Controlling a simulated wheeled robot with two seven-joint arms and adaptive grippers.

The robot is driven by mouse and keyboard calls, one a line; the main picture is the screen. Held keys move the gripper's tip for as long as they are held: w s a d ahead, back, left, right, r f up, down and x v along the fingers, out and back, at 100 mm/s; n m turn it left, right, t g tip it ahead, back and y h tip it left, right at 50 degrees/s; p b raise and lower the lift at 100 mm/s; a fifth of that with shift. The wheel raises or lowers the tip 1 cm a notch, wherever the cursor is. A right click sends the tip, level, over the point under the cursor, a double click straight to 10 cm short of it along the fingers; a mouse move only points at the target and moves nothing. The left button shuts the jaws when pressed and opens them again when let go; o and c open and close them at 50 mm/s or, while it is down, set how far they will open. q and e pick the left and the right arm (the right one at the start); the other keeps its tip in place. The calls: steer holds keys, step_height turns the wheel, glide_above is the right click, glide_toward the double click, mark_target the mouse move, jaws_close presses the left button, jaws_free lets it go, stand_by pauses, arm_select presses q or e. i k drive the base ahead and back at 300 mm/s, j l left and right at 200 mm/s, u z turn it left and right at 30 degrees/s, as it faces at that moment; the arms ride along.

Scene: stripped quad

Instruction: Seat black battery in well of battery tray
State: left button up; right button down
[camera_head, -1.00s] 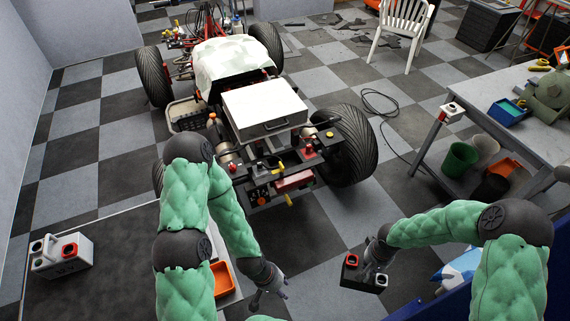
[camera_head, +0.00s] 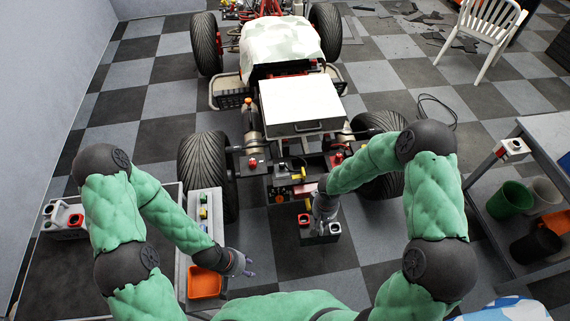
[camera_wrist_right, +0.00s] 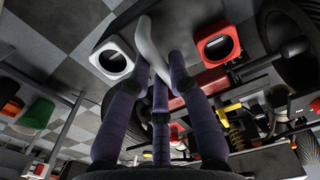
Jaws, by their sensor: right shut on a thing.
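The black battery (camera_head: 318,239) has a red-collared and a white-collared terminal on top and a pale handle (camera_wrist_right: 150,50). My right gripper (camera_head: 321,226) is shut on this handle and holds the battery in front of the quad's near end. In the right wrist view the fingers (camera_wrist_right: 158,72) meet at the handle, between the white collar and the red collar. The battery tray's well cannot be made out; my right arm covers part of the quad's front. My left gripper (camera_head: 245,265) looks open and empty, low beside an orange bin, away from the battery.
The quad's white box (camera_head: 300,103) and front wheels (camera_head: 207,165) are just beyond. A grey battery-like block (camera_head: 65,220) stands on the dark surface at left. An orange tray (camera_head: 205,282) is near my left gripper. A workbench (camera_head: 545,140) with bins is at right.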

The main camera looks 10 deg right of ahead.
mark_target(319, 163)
steer(key=i+l+u, duration=0.1)
steer(key=l+u, duration=0.25)
steer(key=u, duration=0.15)
steer(key=l+u, duration=0.35)
steer(key=u, duration=0.15)
steer(key=i+l, duration=0.05)
